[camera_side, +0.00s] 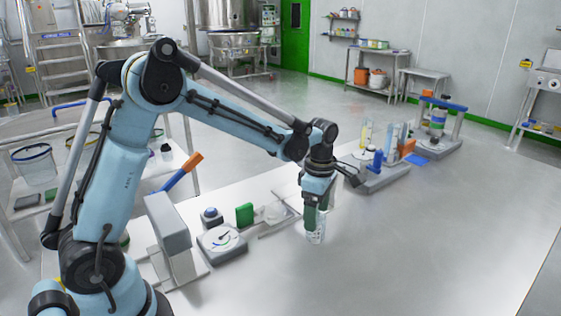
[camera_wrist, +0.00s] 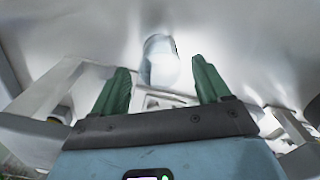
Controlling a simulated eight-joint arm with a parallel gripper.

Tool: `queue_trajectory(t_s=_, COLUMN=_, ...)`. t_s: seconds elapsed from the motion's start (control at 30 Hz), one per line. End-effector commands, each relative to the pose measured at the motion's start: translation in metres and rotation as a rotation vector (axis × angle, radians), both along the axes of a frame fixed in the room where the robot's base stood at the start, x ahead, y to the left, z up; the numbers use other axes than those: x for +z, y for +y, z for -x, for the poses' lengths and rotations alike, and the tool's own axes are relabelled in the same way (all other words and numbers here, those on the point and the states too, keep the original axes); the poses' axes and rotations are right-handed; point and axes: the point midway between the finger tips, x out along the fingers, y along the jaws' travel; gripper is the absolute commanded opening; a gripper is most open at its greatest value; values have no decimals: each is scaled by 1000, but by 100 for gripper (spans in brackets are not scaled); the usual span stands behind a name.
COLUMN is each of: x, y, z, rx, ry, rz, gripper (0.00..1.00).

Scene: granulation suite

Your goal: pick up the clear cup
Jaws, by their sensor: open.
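The clear cup (camera_side: 319,237) stands on the pale worktop, directly at my gripper's fingertips in the side view. In the wrist view the cup (camera_wrist: 160,58) shows as a pale, see-through shape in the gap between the fingers, toward their tips. My gripper (camera_side: 314,226) points down, with its green fingers at the cup. In the wrist view my gripper (camera_wrist: 161,68) is open, with visible space between each finger and the cup. The fingers partly hide the cup in the side view, and I cannot tell how deep it sits between them.
A round dial device (camera_side: 221,241), a green block (camera_side: 244,213) and a small clear dish (camera_side: 275,211) are left of the gripper. A grey rack with bottles (camera_side: 383,178) stands behind right. The worktop (camera_side: 430,235) right of the gripper is clear.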

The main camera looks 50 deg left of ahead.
Motion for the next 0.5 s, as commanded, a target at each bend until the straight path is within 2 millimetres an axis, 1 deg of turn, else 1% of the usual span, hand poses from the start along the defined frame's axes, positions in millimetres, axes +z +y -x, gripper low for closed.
queue_trajectory(t_s=0.03, x=-8, y=0, z=0, rx=0, ry=0, rz=0, gripper=76)
queue_trajectory(t_s=0.1, x=-18, y=0, z=0, rx=0, ry=0, rz=0, gripper=76)
queue_trajectory(t_s=0.2, x=-30, y=0, z=0, rx=1, ry=-1, rz=-2, gripper=76)
queue_trajectory(t_s=0.3, x=-35, y=0, z=0, rx=1, ry=-2, rz=-2, gripper=76)
queue_trajectory(t_s=0.5, x=-36, y=0, z=0, rx=1, ry=-2, rz=-2, gripper=76)
